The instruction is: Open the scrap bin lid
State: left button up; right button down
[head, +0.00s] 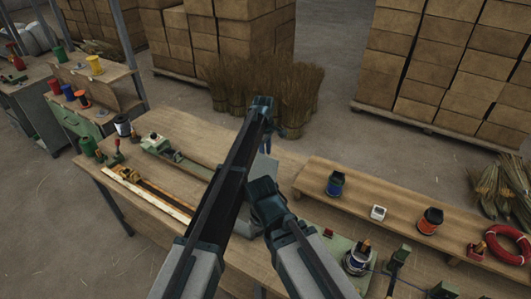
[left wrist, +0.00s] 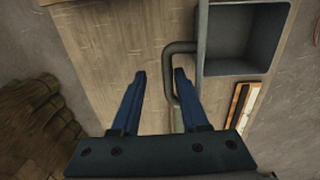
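My left gripper (head: 267,139) points down over the bench, beside a light grey panel (head: 265,166) largely hidden by my arms. In the left wrist view my left gripper (left wrist: 159,76) is open, with its two blue fingers apart. A dark grey box-like part (left wrist: 240,40), apparently the scrap bin, shows a square recess at the upper right. A bent bar handle (left wrist: 180,47) sticks out from its left side. The right-hand finger overlaps this handle; I cannot tell whether they touch. I cannot make out the lid's state.
The wooden bench (head: 185,130) holds a green-based tool (head: 155,143) and a pale strip (head: 148,193) at left. A raised shelf (head: 400,210) carries spools (head: 335,184) at right. Broom bundles (head: 290,90) stand behind.

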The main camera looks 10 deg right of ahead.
pick_arm(q)
notch_tip(320, 180, up, 14)
jog(key=p, duration=1.4)
jog(key=shift+s+a, duration=0.3)
jog(key=shift+s, duration=0.1)
jog(key=shift+f, duration=0.1)
jog(key=shift+f, duration=0.1)
jog(key=c, duration=0.4)
jog(key=shift+w+d+f+m+b, duration=0.2)
jog(key=shift+m+b, duration=0.2)
jog(key=shift+m, duration=0.4)
jog(key=shift+c, duration=1.2)
jog(key=shift+f+m+b, duration=0.3)
jog(key=shift+m+b, duration=0.05)
jog(key=shift+m, duration=0.75)
grip_shut()
jog(key=m+b, duration=0.1)
jog(key=m, duration=0.3)
jog(key=w+d+f+m+t+h+b, duration=0.1)
jog(key=m, duration=0.4)
jog(key=w+d+f+m+t+b, duration=0.1)
jog(key=m, duration=0.4)
jog(key=shift+f, duration=0.15)
